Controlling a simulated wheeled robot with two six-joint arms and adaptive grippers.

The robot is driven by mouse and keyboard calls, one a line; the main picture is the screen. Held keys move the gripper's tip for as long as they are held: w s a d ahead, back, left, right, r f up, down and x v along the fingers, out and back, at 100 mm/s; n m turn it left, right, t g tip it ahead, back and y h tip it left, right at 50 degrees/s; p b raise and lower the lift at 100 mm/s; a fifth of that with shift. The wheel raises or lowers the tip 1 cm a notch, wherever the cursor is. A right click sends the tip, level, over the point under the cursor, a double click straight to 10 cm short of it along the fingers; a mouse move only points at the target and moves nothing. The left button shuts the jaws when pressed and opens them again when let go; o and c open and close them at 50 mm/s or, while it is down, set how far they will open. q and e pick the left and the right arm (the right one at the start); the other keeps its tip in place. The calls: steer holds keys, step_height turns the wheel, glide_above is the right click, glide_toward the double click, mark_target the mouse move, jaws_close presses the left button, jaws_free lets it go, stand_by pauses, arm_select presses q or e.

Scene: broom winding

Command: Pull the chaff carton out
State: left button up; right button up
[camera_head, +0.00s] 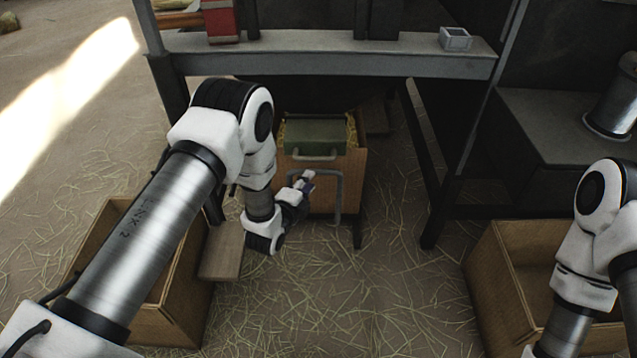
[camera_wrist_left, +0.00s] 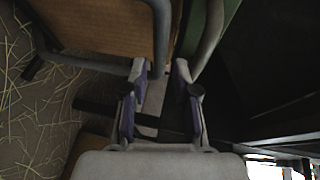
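The chaff carton (camera_head: 325,186) is a brown box under the grey frame, with straw at its top. A green box-like piece (camera_head: 312,137) with a small handle sits on it. A grey bar handle (camera_head: 339,192) stands on its front. My left gripper (camera_head: 306,180) is at the upper left of this handle. In the left wrist view my left gripper (camera_wrist_left: 160,75) has its fingers apart, close to the brown panel (camera_wrist_left: 105,22) and the grey handle (camera_wrist_left: 163,30). My right gripper is out of view.
An open brown carton (camera_head: 184,300) stands at the left, partly behind my left arm. Another open carton (camera_head: 490,275) stands at the right. Dark frame legs (camera_head: 440,205) flank the chaff carton's right side. Straw-strewn floor (camera_head: 375,290) in front is clear.

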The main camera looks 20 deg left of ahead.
mark_target(316, 170)
arm_select(q)
steer(key=b+x, duration=0.2)
steer(key=x, duration=0.4)
steer(key=shift+f+b, duration=0.1)
steer(key=shift+b, duration=0.25)
steer(key=shift+w, duration=0.1)
jaws_close()
